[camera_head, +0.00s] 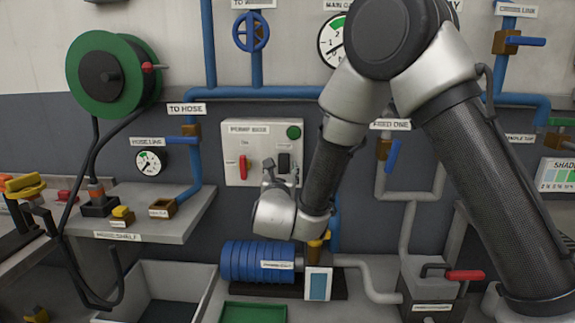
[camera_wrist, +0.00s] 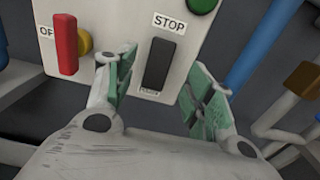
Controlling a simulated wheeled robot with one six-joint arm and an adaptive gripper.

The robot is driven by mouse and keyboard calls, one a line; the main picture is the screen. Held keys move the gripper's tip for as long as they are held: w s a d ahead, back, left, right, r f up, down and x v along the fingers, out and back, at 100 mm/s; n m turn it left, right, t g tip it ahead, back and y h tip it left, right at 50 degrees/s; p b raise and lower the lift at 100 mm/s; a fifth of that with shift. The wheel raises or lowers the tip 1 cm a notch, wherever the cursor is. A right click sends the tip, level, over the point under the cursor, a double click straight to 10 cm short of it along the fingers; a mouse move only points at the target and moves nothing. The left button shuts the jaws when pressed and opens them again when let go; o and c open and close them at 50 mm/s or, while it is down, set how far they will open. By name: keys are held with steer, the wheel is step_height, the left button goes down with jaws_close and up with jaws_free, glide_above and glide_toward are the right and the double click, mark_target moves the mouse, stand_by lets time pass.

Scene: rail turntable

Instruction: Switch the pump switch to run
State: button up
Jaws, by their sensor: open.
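The black pump switch (camera_wrist: 158,64) stands upright on a pale panel (camera_wrist: 112,20), under a label reading STOP, in the wrist view. In the head view the switch (camera_head: 284,162) shows at the panel's right side, partly behind my gripper (camera_head: 273,172). My gripper (camera_wrist: 163,68) is open, with green-padded fingers to the left and right of the switch. A gap shows on each side and nothing is held. I cannot tell the exact distance to the panel. A small label below the switch is too small to read.
A red handle (camera_wrist: 65,44) sits left of the switch, near the left finger. A green round button (camera_head: 293,133) is above it. A blue pipe (camera_wrist: 262,45) runs right of the panel. A blue motor (camera_head: 257,262) lies below my gripper.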

mark_target(284, 164)
steer(key=w, duration=0.5)
steer(key=shift+w+d, duration=0.1)
steer(key=shift+w, duration=0.3)
steer(key=c, duration=1)
steer(key=shift+s+f+t, duration=0.1)
steer(key=shift+f+t, duration=0.3)
steer(key=shift+t, duration=0.7)
steer(key=shift+s+f+t, duration=0.1)
steer(key=shift+f+t, duration=0.05)
steer(key=shift+t, duration=1.05)
steer(key=o, duration=1)
